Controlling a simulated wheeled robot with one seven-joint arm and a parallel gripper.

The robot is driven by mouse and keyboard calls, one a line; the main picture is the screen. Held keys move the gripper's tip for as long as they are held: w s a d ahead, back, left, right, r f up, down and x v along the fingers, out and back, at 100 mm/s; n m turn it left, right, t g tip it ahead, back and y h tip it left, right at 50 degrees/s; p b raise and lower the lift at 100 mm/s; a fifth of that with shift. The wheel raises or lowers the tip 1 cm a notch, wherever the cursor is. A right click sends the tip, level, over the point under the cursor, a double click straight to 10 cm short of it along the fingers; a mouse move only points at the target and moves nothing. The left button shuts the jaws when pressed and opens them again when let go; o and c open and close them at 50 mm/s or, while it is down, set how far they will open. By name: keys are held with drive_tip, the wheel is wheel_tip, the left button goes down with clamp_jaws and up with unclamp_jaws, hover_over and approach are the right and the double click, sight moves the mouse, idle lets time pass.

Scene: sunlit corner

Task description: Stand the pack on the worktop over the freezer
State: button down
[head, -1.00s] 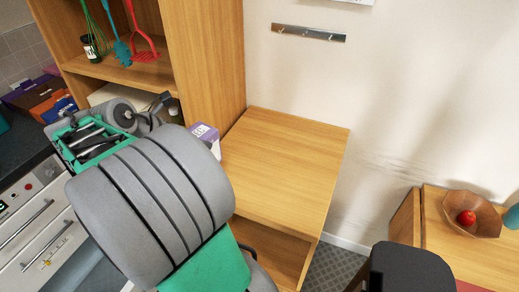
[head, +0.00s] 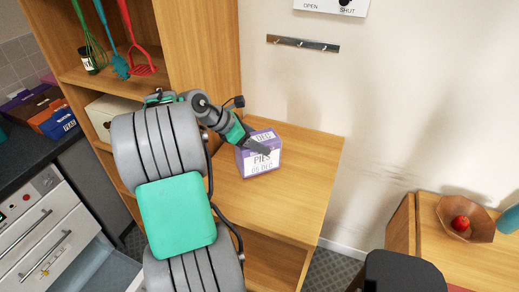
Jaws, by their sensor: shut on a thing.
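The pack (head: 262,164) is a purple and white box with printed labels reading "VEG" and "PIES". My gripper (head: 264,150) is shut on it, with a finger across its near face. The pack is roughly upright over the wooden top (head: 285,205) beside the tall shelf unit. I cannot tell whether its base touches that top. The dark worktop (head: 28,150) is at the left, above a white front with handles. No freezer can be made out for certain.
The tall wooden shelf unit (head: 205,55) stands close behind the pack at the left, with hanging utensils. Several boxes (head: 45,115) lie on the dark worktop. A wooden bowl (head: 465,217) with a red fruit is at the right. The wooden top's front is clear.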

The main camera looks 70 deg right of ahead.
drive_tip(key=shift+s+d+f, duration=0.1)
drive_tip(key=shift+d+f, duration=0.1)
drive_tip(key=shift+f, duration=0.55)
drive_tip(key=shift+w+d+f, duration=0.1)
drive_tip(key=shift+d+f, duration=0.15)
drive_tip(key=shift+f, duration=0.5)
drive_tip(key=shift+s+d+f, duration=0.1)
drive_tip(key=shift+d+f, duration=0.1)
drive_tip(key=shift+f, duration=0.55)
drive_tip(key=shift+c, duration=1.1)
unclamp_jaws()
drive_tip(key=shift+f, duration=0.15)
